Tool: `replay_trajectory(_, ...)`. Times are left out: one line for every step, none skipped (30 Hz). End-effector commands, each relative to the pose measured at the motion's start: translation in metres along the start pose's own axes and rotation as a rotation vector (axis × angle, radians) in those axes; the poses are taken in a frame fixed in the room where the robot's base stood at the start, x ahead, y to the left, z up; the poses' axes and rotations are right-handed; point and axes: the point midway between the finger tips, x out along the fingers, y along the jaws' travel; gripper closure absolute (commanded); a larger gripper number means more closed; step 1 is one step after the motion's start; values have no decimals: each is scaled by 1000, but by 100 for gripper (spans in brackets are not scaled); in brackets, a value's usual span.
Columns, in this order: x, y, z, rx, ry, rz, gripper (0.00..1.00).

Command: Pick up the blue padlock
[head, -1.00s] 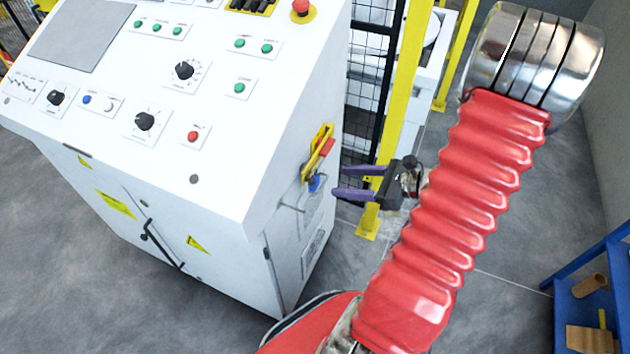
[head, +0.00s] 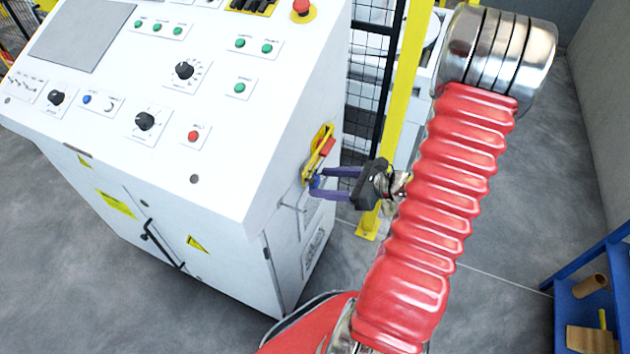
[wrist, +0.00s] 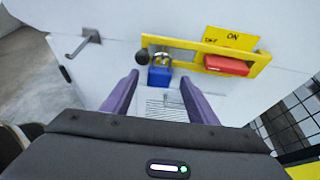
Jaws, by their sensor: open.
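The blue padlock (wrist: 159,77) hangs by its metal shackle from the left part of a yellow bracket (wrist: 205,43) on the side of the white control cabinet. My gripper (wrist: 158,76) is open, with one purple finger on each side of the padlock in the wrist view. The padlock appears between and slightly beyond the fingertips, with no clear contact. In the head view my gripper (head: 318,182) points left at the cabinet side. There the padlock (head: 314,182) is small and partly covered by the fingers. A red switch handle (wrist: 226,65) sits on the bracket right of the padlock.
The white cabinet (head: 150,170) fills the left, with buttons and knobs on its sloped top. A metal handle (wrist: 84,44) sticks out left of the bracket. A yellow post (head: 404,80) and black mesh fence stand behind my arm. A blue shelf (head: 590,300) stands at lower right.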

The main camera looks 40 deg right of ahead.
Motion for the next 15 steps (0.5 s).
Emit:
replay_trajectory(7,1,0,1,0,3,47)
replay_trajectory(11,1,0,1,0,3,47)
replay_trajectory(15,1,0,1,0,3,47)
replay_trajectory(17,1,0,1,0,2,47)
replay_trajectory(19,1,0,1,0,1,47)
replay_trajectory(21,0,0,1,0,1,47)
replay_trajectory(22,0,0,0,0,1,47)
replay_trajectory(23,0,0,0,0,0,47)
replay_trajectory(24,0,0,0,0,0,47)
replay_trajectory(24,0,0,0,0,-1,47)
replay_trajectory(24,0,0,0,0,-1,47)
replay_trajectory(24,0,0,0,0,-1,47)
replay_trajectory(24,0,0,0,0,-1,47)
replay_trajectory(23,0,0,0,0,-1,47)
replay_trajectory(23,0,0,0,0,-1,47)
